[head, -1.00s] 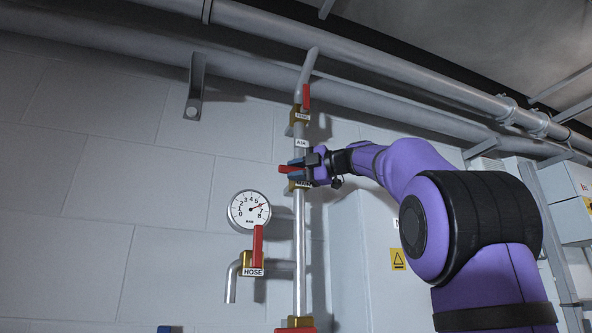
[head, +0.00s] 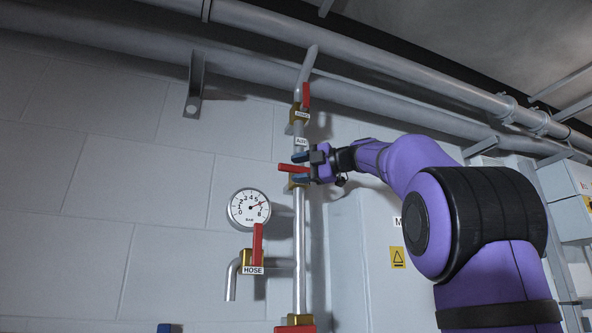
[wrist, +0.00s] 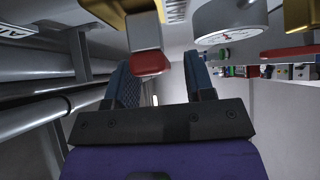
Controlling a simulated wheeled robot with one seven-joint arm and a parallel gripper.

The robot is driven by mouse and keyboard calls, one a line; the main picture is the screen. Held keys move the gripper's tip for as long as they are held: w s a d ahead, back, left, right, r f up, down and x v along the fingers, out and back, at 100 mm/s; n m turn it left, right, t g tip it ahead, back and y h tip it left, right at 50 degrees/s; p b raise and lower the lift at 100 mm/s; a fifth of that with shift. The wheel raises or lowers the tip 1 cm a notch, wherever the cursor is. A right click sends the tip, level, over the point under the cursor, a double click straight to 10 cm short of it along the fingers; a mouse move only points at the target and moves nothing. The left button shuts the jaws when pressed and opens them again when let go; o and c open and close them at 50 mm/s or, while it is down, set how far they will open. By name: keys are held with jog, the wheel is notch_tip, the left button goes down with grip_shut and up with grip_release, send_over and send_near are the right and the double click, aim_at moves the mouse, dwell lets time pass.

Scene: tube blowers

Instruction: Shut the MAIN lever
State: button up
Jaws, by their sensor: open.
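In the wrist view, a red lever end (wrist: 150,63) with a pale stem and brass fitting shows between the spread fingers (wrist: 160,80). I cannot tell if either finger touches it.
An upper red lever (head: 306,95) stands upright above the AIR label (head: 301,141). The HOSE lever (head: 257,245) stands upright under a round gauge (head: 249,209). Another red part (head: 295,329) is at the bottom. Large pipes (head: 350,95) run overhead.

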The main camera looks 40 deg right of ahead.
jog(key=v, duration=0.9)
jog(key=shift+s, duration=0.3)
jog(key=shift+d, duration=0.15)
